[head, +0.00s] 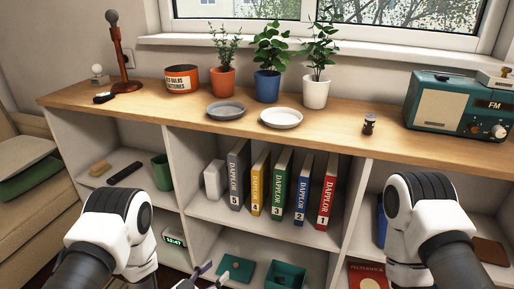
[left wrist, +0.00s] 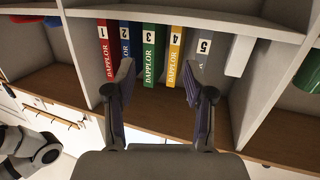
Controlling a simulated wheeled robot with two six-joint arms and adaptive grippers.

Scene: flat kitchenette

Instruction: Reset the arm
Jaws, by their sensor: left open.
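My left arm (head: 112,230) comes in from the lower left. Its gripper (head: 211,277) is only partly in the head view, at the bottom edge. In the left wrist view the gripper (left wrist: 159,84) has its two fingers spread apart with nothing held between them. Beyond the fingers stands the row of DAPPLOR books, seen upside down, including the green one (left wrist: 150,55) and the yellow one (left wrist: 175,50). My right arm (head: 425,225) is at the lower right; its gripper is out of view.
The wooden-topped shelf unit (head: 340,131) spans the view. On top are an orange tin (head: 181,79), potted plants, a grey plate (head: 225,110), a white plate (head: 281,118), and a teal radio (head: 455,103). A teal bin (head: 286,275) stands low down. A sofa (head: 28,220) is at left.

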